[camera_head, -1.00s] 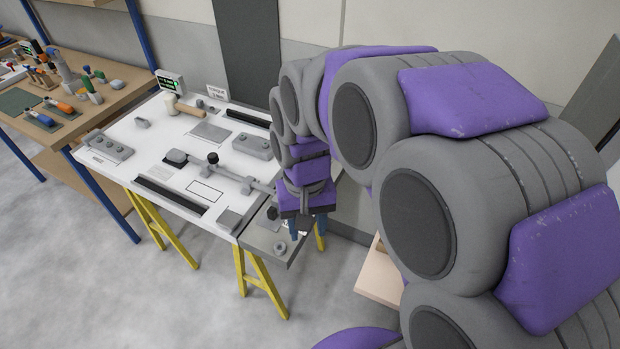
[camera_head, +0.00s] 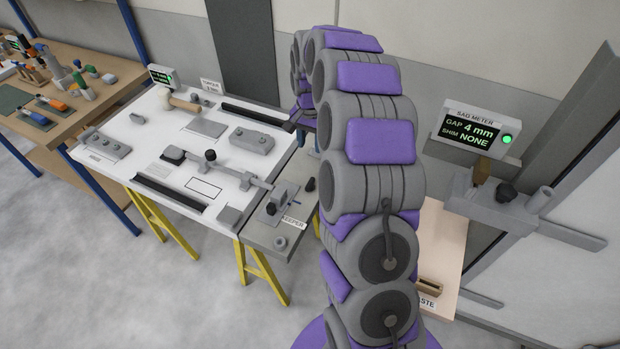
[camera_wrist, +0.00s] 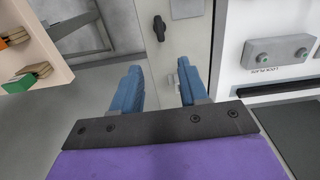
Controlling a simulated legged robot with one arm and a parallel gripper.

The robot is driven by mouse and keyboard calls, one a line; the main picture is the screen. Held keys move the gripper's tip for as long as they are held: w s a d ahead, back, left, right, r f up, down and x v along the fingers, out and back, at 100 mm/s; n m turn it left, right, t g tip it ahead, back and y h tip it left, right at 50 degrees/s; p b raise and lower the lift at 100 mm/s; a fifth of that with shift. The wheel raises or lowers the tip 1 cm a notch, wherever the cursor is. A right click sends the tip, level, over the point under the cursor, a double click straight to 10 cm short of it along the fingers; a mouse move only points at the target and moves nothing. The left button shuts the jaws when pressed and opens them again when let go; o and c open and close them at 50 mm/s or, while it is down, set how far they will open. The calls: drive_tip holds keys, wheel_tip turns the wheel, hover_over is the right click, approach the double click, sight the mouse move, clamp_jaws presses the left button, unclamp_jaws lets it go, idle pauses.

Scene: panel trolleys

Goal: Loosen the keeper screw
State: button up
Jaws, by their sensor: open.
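The keeper (camera_head: 285,194) is a grey block on the grey end plate (camera_head: 262,236) at the right end of the white table, behind a label reading KEEPER. A black knob (camera_head: 270,208) stands at the block's front left; I cannot tell whether it is the keeper screw. A second black knob (camera_head: 310,184) stands to the right. My gripper (camera_wrist: 161,88) is open and empty, its blue fingers apart above the grey plate in the wrist view. A black knob (camera_wrist: 159,27) shows beyond the fingers, and a dark piece (camera_wrist: 183,69) is partly behind the right finger. In the head view my arm mostly hides the gripper.
The white table (camera_head: 150,125) holds a bar with a black knob, blocks and a mallet. A tool bench (camera_head: 80,100) stands at left. A sag meter (camera_head: 470,128) reads gap 4 mm, shim none. A wooden shelf (camera_head: 445,240) is right of my arm.

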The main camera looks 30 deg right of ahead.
sight(310, 182)
wheel_tip(310, 182, down, 17)
drive_tip(key=b, duration=0.3)
drive_tip(key=shift+s, duration=0.1)
drive_tip(key=shift+c, duration=0.3)
clamp_jaws()
